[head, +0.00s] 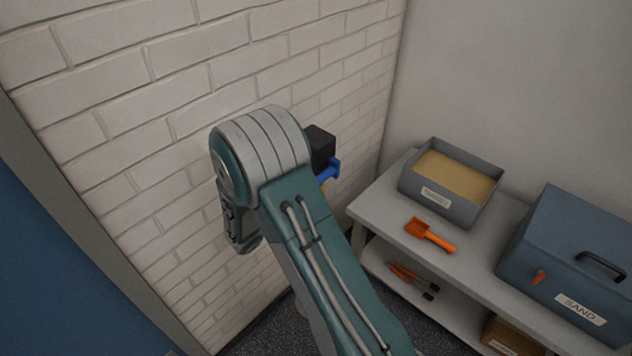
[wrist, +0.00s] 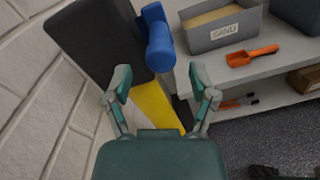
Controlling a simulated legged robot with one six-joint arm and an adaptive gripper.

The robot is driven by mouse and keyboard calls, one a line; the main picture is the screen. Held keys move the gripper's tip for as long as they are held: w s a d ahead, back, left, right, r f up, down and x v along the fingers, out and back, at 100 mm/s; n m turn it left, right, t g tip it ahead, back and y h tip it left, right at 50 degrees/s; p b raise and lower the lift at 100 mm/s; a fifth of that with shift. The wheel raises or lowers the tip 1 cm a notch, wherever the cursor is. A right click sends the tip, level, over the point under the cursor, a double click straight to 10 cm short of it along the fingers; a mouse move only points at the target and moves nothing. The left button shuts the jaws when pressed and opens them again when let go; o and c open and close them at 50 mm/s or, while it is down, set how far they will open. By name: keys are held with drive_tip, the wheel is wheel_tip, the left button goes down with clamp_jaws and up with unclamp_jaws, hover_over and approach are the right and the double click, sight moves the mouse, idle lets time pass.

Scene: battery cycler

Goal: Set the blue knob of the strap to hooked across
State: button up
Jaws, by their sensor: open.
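The blue knob (wrist: 158,38) is a short cylinder at the right side of a dark box (wrist: 92,40) in the wrist view. A yellow band (wrist: 158,106), seemingly the strap, shows below the knob; its lower end is hidden behind my gripper. My gripper (wrist: 160,76) is open and empty, its fingertips apart on either side of the yellow band in the picture, below the knob. I cannot tell the depth gap. In the head view the knob (head: 330,171) and dark box (head: 321,144) show partly behind my arm, which hides the gripper fingers.
A white brick wall (head: 110,90) runs along the left. At right, a grey bench (head: 380,208) carries a sand tray (head: 437,210), an orange scoop (head: 431,236) and a blue sand box (head: 575,235). Orange-handled tools (head: 412,279) lie on its lower shelf.

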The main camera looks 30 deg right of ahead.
sight(325, 175)
drive_tip(key=shift+x, duration=1.7)
clamp_jaws()
drive_tip(key=shift+s, duration=0.15)
